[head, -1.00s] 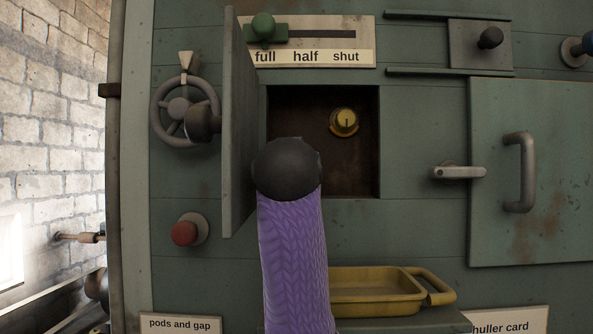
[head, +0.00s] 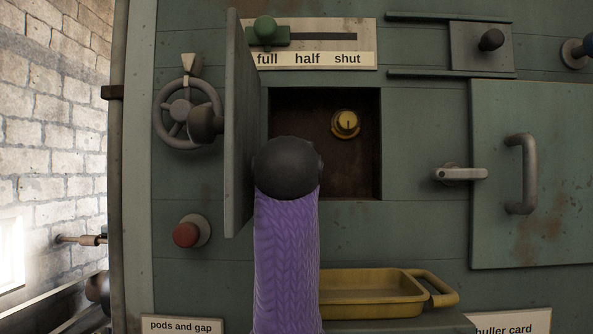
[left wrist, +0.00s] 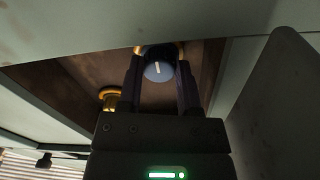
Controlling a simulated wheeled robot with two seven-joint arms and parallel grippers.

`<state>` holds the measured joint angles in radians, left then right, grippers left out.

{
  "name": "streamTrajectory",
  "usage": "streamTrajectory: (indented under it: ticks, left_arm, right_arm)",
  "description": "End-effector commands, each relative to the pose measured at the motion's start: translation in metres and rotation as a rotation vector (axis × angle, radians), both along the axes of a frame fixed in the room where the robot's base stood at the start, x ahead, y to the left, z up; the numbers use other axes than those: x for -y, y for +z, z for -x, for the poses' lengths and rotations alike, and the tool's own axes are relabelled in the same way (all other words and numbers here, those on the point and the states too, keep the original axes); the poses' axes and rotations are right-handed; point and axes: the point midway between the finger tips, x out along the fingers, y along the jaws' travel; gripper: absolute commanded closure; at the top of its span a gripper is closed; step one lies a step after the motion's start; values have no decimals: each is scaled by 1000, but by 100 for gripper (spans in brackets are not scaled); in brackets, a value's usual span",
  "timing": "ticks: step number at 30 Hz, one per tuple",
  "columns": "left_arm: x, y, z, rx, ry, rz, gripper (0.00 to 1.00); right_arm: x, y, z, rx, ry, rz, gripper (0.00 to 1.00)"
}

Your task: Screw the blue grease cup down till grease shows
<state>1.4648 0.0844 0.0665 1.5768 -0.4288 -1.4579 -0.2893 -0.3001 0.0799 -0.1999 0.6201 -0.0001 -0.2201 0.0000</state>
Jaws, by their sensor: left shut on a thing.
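The blue grease cup (left wrist: 158,70), a round blue cap with a white line, shows in the left wrist view with brass-coloured metal around its base. My left gripper (left wrist: 159,78) has a dark finger on each side of it and is shut on it. In the head view my purple-sleeved arm and its black wrist stand in front of the recess (head: 300,112) and hide the blue cup and the fingers. No grease can be made out. My right gripper is in neither view.
A yellow cup (head: 345,123) sits in the recess, right of my wrist. The open door (head: 238,110) stands close on the left, with a handwheel (head: 187,112) beyond it. A yellow tray (head: 372,312) is below. A green slider (head: 265,33) is above, by "full".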

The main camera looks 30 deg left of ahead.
Motion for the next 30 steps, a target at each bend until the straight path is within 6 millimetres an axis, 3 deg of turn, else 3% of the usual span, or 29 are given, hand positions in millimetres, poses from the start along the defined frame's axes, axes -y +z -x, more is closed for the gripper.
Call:
streamTrajectory:
  ticks: [5, 6, 11, 20, 30]
  left_arm:
    - [0, -2, -1, -6, 0, 2, 100]
    - [0, -2, -1, -6, 0, 2, 54]
    - [0, -1, 0, -3, 0, 2, 21]
    - [2, -1, 2, 1, 0, 0, 21]
    - [40, -5, 69, 4, -2, 0, 21]
  right_arm:
    - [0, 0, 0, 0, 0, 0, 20]
    - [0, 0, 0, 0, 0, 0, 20]
    - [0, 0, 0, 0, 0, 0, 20]
    - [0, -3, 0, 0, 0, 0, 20]
    - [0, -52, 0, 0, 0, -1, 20]
